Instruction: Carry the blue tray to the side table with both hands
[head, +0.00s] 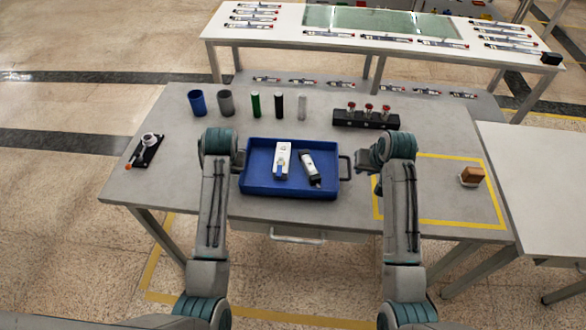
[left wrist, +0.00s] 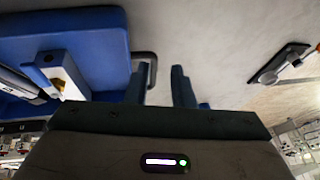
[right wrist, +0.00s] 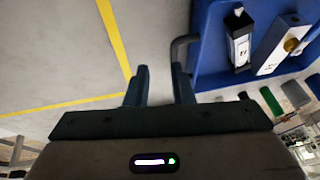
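The blue tray (head: 262,190) lies on the grey workbench with a dark handle at each end. It holds a white block-shaped part (head: 283,158) and a black-and-silver part (head: 311,168). My left gripper (head: 240,159) is at the left handle; in the left wrist view its fingers (left wrist: 161,88) are apart, with the handle (left wrist: 153,66) near the tray-side finger. My right gripper (head: 362,162) is beside the right handle (head: 347,168); in the right wrist view its fingers (right wrist: 159,86) are apart, the handle close to the tray-side finger. A pale side table (head: 545,165) stands at the right.
Cups (head: 197,103) and several cylinders stand behind the tray. A black rack (head: 366,121) with red-topped pieces is behind my right gripper. A yellow-taped area (head: 435,222) with a brown block (head: 472,175) lies to the right. The side table's visible top is clear.

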